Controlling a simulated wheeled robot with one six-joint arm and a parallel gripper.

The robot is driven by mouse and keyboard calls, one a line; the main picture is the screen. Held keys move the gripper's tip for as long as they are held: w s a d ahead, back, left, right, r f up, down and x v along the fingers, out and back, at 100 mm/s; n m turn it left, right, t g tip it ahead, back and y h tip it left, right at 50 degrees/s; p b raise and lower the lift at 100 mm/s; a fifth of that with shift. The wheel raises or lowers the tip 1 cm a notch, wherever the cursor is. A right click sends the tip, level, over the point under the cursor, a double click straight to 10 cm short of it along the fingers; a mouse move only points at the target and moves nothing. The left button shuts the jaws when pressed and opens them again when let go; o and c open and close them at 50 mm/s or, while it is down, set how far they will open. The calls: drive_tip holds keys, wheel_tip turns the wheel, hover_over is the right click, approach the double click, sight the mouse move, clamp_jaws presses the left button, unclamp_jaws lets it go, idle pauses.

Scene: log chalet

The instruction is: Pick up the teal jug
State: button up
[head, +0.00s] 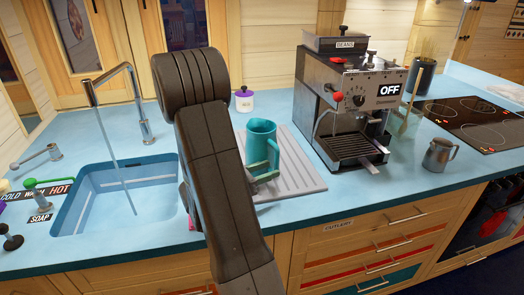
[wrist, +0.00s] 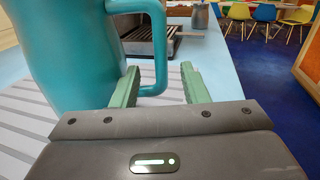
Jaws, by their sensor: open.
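The teal jug (head: 261,143) stands upright on a ribbed pale drainboard (head: 303,172) right of the sink in the head view. In the wrist view the jug (wrist: 62,50) fills the left side, its handle (wrist: 159,70) pointing right. My gripper (wrist: 160,85) is open, with its two green fingers apart. The lower part of the handle lies in line with the gap between the fingers; the left finger is close to the jug's body. Whether they touch I cannot tell.
A coffee machine (head: 352,105) stands right of the drainboard, with a metal pitcher (head: 438,155) farther right. The sink (head: 115,205) with a running tap is at left. A white jar with a purple lid (head: 244,101) stands behind the jug. The counter's front edge is close.

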drive_tip(key=shift+p+x, duration=0.65)
drive_tip(key=shift+x, duration=2.1)
clamp_jaws()
drive_tip(key=shift+s, duration=0.1)
